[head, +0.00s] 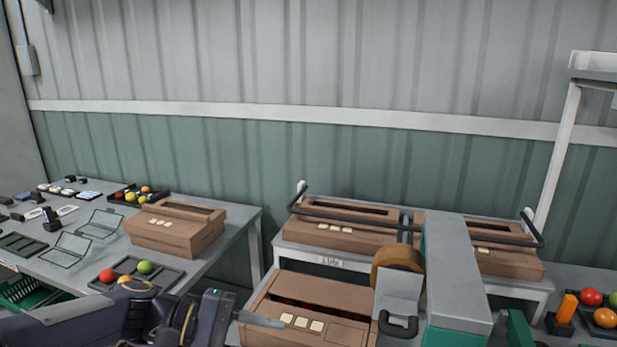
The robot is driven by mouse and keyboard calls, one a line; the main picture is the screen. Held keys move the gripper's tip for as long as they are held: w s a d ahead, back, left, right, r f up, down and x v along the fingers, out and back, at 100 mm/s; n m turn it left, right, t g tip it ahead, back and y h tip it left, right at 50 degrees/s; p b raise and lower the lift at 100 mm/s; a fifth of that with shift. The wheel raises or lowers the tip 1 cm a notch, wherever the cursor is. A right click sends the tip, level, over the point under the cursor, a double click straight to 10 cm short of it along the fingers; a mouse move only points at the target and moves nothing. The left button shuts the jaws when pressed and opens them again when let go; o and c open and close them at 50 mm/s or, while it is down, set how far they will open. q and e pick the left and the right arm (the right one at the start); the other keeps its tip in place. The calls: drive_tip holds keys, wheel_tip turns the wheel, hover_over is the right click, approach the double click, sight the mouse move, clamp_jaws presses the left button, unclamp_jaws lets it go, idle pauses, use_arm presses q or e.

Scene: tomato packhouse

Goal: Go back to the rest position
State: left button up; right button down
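My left arm comes in from the bottom left. Its gripper (262,321) points right, with a grey finger over the left edge of the nearest brown carton (345,292). Only one finger shows clearly, so I cannot tell whether it is open or shut. I see nothing held in it. Whether the finger touches the carton is unclear. My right gripper is not in view.
A grey and green machine with a tape roll (398,258) stands right of the nearest carton. More cartons sit on a stand (318,257) behind. The left table (210,262) bears a carton (172,235), a tomato tray (168,271) and small items.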

use_arm(q)
drive_tip(key=s+a+f+m+t+y+p, duration=0.2)
drive_tip(key=s+a+m+t+y+p, duration=0.2)
drive_tip(key=s+a+y, duration=0.7)
drive_tip(key=s+a+t+p, duration=0.1)
drive_tip(key=s+a+p, duration=0.1)
drive_tip(key=s, duration=0.3)
drive_tip(key=shift+s+a+f+m+t, duration=0.15)
drive_tip(key=shift+a+f+m+t, duration=0.1)
drive_tip(key=shift+f+m+t, duration=0.05)
